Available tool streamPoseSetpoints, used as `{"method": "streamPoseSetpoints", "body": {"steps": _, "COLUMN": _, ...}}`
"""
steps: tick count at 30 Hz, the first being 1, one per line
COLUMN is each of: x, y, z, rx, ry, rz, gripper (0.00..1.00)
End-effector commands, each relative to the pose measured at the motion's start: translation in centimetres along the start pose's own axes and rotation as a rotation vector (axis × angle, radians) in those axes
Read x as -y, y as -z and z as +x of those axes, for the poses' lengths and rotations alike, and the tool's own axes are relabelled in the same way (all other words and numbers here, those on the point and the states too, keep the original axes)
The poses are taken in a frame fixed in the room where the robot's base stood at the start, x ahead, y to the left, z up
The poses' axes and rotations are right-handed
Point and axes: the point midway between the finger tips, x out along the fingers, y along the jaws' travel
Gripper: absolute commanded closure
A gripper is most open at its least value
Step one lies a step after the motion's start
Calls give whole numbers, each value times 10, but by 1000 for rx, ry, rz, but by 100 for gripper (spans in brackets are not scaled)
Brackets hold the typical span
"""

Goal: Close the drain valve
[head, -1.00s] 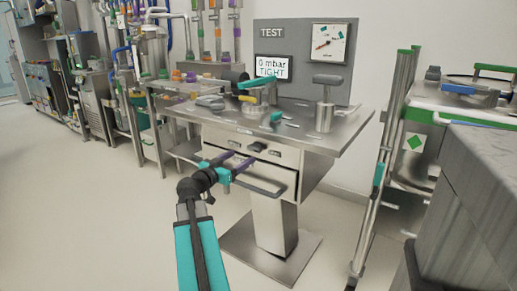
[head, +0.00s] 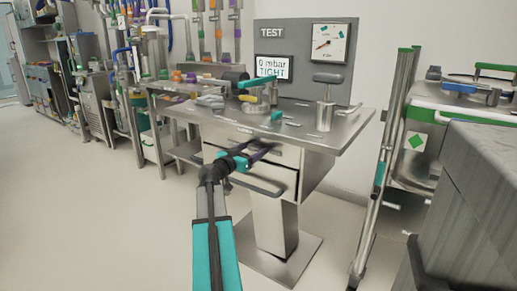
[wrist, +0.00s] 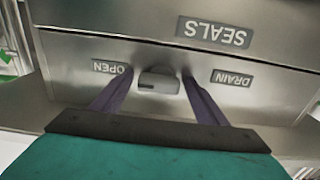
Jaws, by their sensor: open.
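The drain valve knob (wrist: 158,80) is a small grey metal handle on the steel front panel under the test bench top. In the wrist view it lies between the labels OPEN (wrist: 108,67) and DRAIN (wrist: 232,78), which appear upside down. My gripper (wrist: 156,84) is open, with one dark purple finger on each side of the knob. I cannot tell whether the fingers touch it. In the head view my gripper (head: 262,152) is at the bench's front panel and hides the knob.
The steel test bench (head: 340,130) carries a clamp device and a post with a handle (head: 326,100). Its screen (head: 272,67) reads 0 mbar TIGHT. A drawer handle (head: 258,188) juts out below my gripper. A cart (head: 460,103) stands at right; the floor at left is clear.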

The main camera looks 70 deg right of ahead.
Motion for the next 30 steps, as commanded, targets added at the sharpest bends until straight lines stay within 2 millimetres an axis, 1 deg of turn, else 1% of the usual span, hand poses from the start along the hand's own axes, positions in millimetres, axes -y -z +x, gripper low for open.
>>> {"method": "streamPoseSetpoints", "body": {"steps": 1, "x": 0, "y": -1, "z": 8, "rx": 0, "ry": -2, "rz": 0, "gripper": 33}}
{"method": "streamPoseSetpoints", "body": {"steps": 3, "x": 0, "y": -1, "z": 16, "rx": 0, "ry": -3, "rz": 1, "gripper": 33}}
{"method": "streamPoseSetpoints", "body": {"steps": 9, "x": 0, "y": 0, "z": 35, "rx": 0, "ry": -2, "rz": 0, "gripper": 33}}
{"method": "streamPoseSetpoints", "body": {"steps": 12, "x": 0, "y": 0, "z": 41, "rx": 0, "ry": -2, "rz": 0, "gripper": 33}}
{"method": "streamPoseSetpoints", "body": {"steps": 16, "x": 0, "y": 0, "z": 45, "rx": 0, "ry": -1, "rz": 0, "gripper": 33}}
{"method": "streamPoseSetpoints", "body": {"steps": 25, "x": -1, "y": 0, "z": 45, "rx": 0, "ry": -1, "rz": 0, "gripper": 33}}
{"method": "streamPoseSetpoints", "body": {"steps": 26, "x": -1, "y": 0, "z": 45, "rx": 0, "ry": -1, "rz": 0, "gripper": 36}}
{"method": "streamPoseSetpoints", "body": {"steps": 30, "x": -1, "y": 0, "z": 45, "rx": 0, "ry": -1, "rz": 0, "gripper": 60}}
